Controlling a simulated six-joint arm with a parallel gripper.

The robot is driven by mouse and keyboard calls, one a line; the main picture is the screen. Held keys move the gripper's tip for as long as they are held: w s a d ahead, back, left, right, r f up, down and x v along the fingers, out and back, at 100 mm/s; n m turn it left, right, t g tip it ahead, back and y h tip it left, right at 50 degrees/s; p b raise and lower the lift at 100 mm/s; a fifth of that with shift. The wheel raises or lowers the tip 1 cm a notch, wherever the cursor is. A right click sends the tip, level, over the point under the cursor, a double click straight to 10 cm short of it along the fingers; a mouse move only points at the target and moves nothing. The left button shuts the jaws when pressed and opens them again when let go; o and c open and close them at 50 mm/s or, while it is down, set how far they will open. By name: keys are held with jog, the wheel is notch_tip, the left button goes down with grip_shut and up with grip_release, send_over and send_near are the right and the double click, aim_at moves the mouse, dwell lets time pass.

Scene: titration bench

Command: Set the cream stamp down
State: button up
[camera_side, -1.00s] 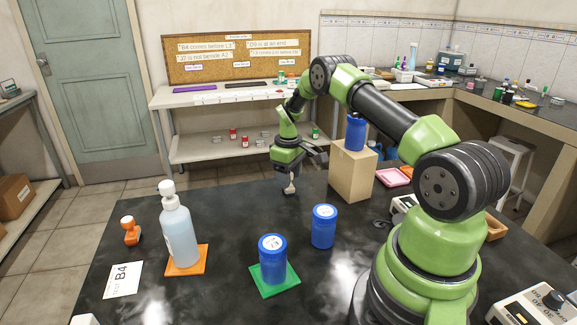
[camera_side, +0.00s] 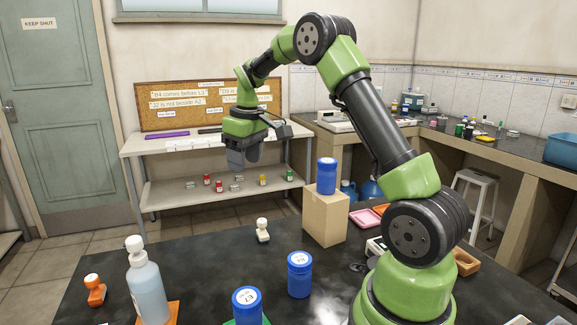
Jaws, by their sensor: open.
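The cream stamp (camera_side: 262,230) stands upright on the black bench top, near its far edge and left of the cardboard box. My gripper (camera_side: 244,160) is raised well above the bench, up and to the left of the stamp, apart from it. Its jaws are open and nothing shows between them.
A blue jar (camera_side: 327,175) stands on the cardboard box (camera_side: 325,217). Two more blue jars (camera_side: 299,274) (camera_side: 247,306) stand nearer the front. Bench around the cream stamp is clear.

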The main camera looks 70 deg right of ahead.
jog(key=s+a+r+m+t, duration=0.1)
jog(key=s+a+r+t, duration=0.1)
jog(key=s+a+r, duration=0.3)
jog(key=s+a+r+t, duration=0.1)
jog(key=s+a+r, duration=0.2)
jog(key=a+r, duration=0.35)
jog(key=s+a+f+m+t+y, duration=0.2)
jog(key=s+a, duration=0.6)
jog(key=s, duration=0.4)
jog(key=shift+s+a+f+t, duration=0.15)
jog(key=shift+a+f+t, duration=0.05)
jog(key=shift+f+t, duration=0.25)
